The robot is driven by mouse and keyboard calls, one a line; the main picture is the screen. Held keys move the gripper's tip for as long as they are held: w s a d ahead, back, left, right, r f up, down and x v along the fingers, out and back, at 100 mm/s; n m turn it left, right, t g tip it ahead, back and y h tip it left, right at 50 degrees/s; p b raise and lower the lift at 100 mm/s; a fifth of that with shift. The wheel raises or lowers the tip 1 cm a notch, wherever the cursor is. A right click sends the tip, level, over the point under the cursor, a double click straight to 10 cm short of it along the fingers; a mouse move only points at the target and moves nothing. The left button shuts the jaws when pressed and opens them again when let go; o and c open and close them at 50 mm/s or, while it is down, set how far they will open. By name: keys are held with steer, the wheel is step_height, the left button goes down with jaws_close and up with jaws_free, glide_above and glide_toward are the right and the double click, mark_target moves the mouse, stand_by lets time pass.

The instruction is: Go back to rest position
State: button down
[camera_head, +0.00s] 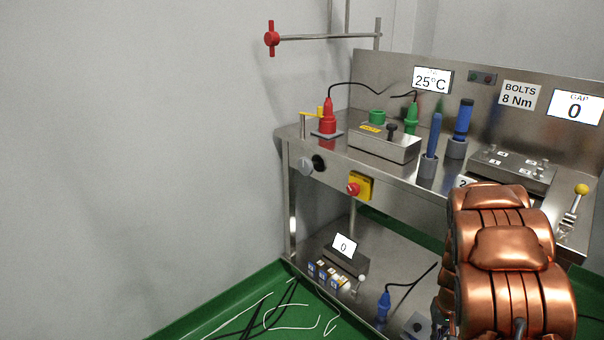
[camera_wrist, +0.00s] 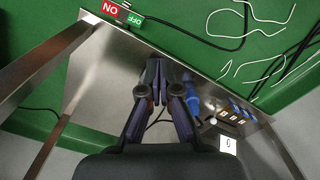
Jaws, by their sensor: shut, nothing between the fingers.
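My gripper (camera_wrist: 167,80) shows in the middle of the wrist view, its two dark fingers together with nothing between them. It points over the steel lower shelf (camera_wrist: 100,65). A blue plug-shaped tool (camera_wrist: 192,103) is just right of the fingers and partly hidden by them. In the head view my copper-coloured arm covers the lower right, and the gripper itself is hidden there. The steel workbench (camera_head: 318,174) stands in front of me.
The bench holds a red tool (camera_head: 327,122), a green tool (camera_head: 411,118), a steel box (camera_head: 385,150) and blue tools (camera_head: 463,120). A yellow-and-red button (camera_head: 357,187) sits on its front edge. Cables (camera_head: 265,318) lie on the green floor. The left side is open beside a wall.

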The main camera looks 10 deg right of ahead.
steer(key=s+a+r+n+p, duration=0.15)
steer(key=a+r+p, duration=0.3)
steer(key=r, duration=0.55)
steer(key=s+a+r+p, duration=0.3)
steer(key=a+r+p, duration=0.15)
steer(key=r, duration=0.55)
steer(key=s+a+r+p, duration=0.2)
steer(key=a+r+p, duration=0.25)
steer(key=r, duration=0.55)
steer(key=s+a+r+n+p, duration=0.1)
steer(key=s+a+r+p, duration=0.2)
steer(key=s+r+p, duration=0.2)
steer(key=s+a+r+n+g+p, duration=0.1)
steer(key=s+a+r+p, duration=0.3)
steer(key=s+r, duration=0.3)
steer(key=s+a+r+n+p, duration=0.1)
steer(key=s+a+r+p, duration=0.3)
steer(key=r, duration=0.8)
steer(key=shift+s+a+p, duration=0.25)
steer(key=shift+s+p, duration=0.7)
steer(key=shift+s, duration=0.2)
